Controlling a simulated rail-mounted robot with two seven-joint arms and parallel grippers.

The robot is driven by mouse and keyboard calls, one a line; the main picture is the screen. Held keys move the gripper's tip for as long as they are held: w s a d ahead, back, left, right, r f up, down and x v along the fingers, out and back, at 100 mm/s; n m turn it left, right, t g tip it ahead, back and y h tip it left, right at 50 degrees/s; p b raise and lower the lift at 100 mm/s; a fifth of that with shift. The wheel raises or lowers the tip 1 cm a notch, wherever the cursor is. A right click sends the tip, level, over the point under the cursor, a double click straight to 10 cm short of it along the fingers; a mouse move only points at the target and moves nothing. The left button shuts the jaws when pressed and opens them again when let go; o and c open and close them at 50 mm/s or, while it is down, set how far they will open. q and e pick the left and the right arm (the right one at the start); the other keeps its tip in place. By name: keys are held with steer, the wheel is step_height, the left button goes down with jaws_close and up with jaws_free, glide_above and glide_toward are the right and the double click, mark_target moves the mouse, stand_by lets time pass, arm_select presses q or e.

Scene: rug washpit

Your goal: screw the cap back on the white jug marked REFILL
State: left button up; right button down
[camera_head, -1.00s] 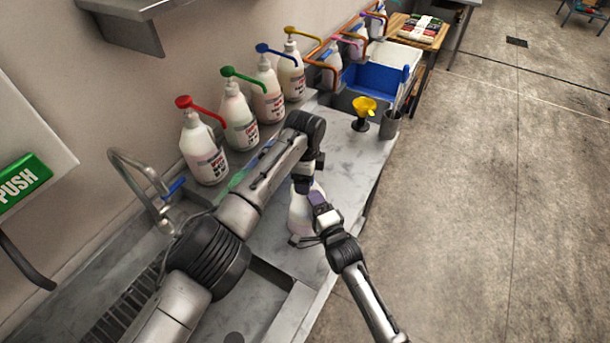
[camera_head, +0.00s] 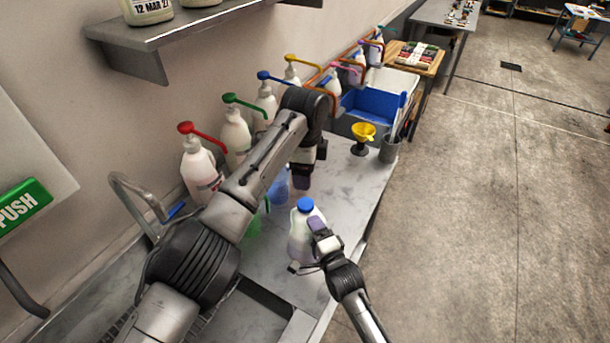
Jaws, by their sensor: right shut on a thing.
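The white jug (camera_head: 300,241) stands on the steel counter (camera_head: 350,185), near its front edge. A blue cap (camera_head: 305,205) sits on the jug's mouth; I cannot tell how tight it is. Any marking on the jug is too small or turned away to read. My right gripper (camera_head: 315,232) is shut on the jug at its right side. My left gripper (camera_head: 303,178) hangs above and behind the jug, clear of the cap. Its fingertips are too small and dark to tell whether they are open.
Pump bottles with red (camera_head: 200,168), green (camera_head: 235,135) and other coloured nozzles line the wall. A yellow funnel (camera_head: 363,133) and a grey cup (camera_head: 389,151) stand towards the counter's far end. A blue tub (camera_head: 367,106) is behind them. A wall shelf (camera_head: 180,30) overhangs at upper left.

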steer(key=shift+c, duration=0.6)
jaws_free()
steer(key=shift+s, duration=0.15)
steer(key=v, duration=1.3)
steer(key=shift+s+d, duration=0.2)
